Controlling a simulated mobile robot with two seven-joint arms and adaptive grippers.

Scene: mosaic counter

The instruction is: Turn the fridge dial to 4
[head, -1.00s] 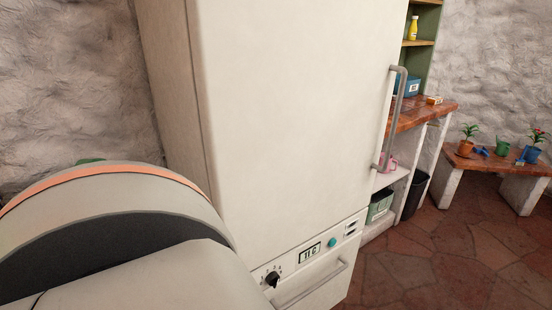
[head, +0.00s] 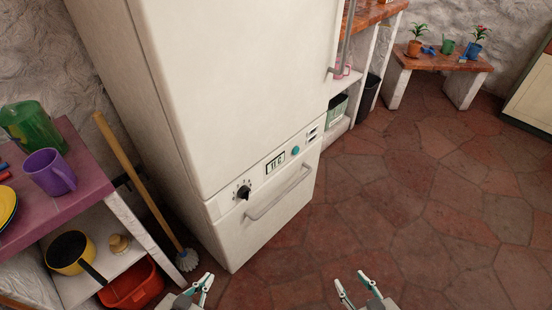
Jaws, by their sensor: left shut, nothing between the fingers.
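The fridge dial (head: 243,192) is a black knob on the white control strip of the fridge (head: 240,80). Small marks surround it, but its setting is too small to read. My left gripper (head: 207,276) is at the bottom edge, in front of and below the dial, apart from the fridge, shut and empty. My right gripper (head: 349,278) is at the bottom, right of the fridge, with its fingers spread and nothing between them.
A display (head: 275,162) and a green button (head: 295,150) sit right of the dial, above a drawer handle (head: 280,193). A broom (head: 145,190) and a purple table (head: 75,190) stand left. Tiled floor (head: 390,220) is open on the right.

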